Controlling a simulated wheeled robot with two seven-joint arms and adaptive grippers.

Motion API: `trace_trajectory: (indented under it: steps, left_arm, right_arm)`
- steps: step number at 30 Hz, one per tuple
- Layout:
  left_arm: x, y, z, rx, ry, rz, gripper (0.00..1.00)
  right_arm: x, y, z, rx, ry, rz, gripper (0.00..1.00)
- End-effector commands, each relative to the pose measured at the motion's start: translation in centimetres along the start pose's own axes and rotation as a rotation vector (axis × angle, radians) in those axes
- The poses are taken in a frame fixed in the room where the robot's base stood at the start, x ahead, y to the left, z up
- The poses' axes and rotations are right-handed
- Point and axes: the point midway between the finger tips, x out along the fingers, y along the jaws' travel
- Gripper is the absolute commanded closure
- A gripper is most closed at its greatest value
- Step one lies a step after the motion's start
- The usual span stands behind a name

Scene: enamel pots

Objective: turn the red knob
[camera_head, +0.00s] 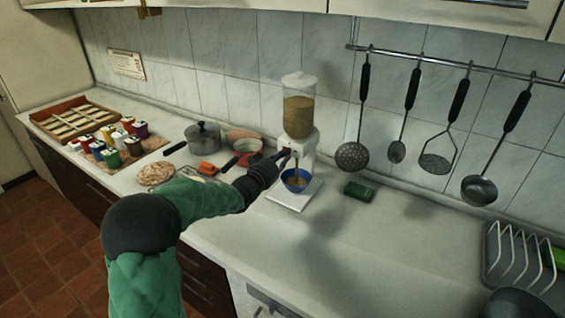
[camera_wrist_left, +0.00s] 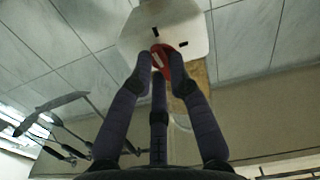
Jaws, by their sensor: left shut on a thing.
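A dispenser with a clear hopper (camera_head: 298,116) of brown grain stands on the counter. Its white body also fills the top of the left wrist view (camera_wrist_left: 190,28). The red knob (camera_wrist_left: 175,66) is on the front of that body, between my fingertips; in the head view my fingers hide it. My left gripper (camera_head: 284,156) reaches the dispenser's front and is shut on the knob, and its fingers also show in the left wrist view (camera_wrist_left: 160,62). A blue bowl (camera_head: 292,187) with some brown grain in it sits under the spout. My right gripper is not in view.
Left of the dispenser are a grey lidded pot (camera_head: 203,134), a red pan, small colored jars and a wooden tray (camera_head: 33,117). A green block (camera_head: 360,190) lies to its right. Utensils hang from a rail. A dish rack (camera_head: 515,255) stands far right; the front counter is clear.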

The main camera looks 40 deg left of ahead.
Motion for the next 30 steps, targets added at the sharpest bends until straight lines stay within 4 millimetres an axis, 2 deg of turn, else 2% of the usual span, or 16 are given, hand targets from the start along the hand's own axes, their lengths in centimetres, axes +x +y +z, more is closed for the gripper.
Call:
trace_trajectory:
  steps: [9, 23, 24, 26, 27, 30]
  left_arm:
    - [-0.03, -0.01, 0.36, 0.095, -0.005, 0.000, 1.00]
    - [-0.03, 0.01, 0.33, 0.108, -0.006, 0.000, 1.00]
    - [-0.03, 0.01, 0.34, 0.108, -0.006, 0.000, 0.79]
    - [-0.03, 0.01, 0.32, 0.108, -0.006, 0.000, 0.62]
    - [-0.02, 0.00, 0.29, 0.108, -0.005, 0.000, 0.57]
    - [-0.02, 0.00, 0.22, 0.109, -0.004, 0.000, 0.57]
  right_arm:
    - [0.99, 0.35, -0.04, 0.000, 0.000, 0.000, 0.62]
    - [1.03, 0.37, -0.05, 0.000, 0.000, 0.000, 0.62]
    - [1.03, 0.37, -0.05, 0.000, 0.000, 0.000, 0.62]
    - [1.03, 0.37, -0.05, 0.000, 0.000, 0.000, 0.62]
    - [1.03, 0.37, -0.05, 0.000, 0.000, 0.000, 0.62]
    - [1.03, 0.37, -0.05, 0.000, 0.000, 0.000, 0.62]
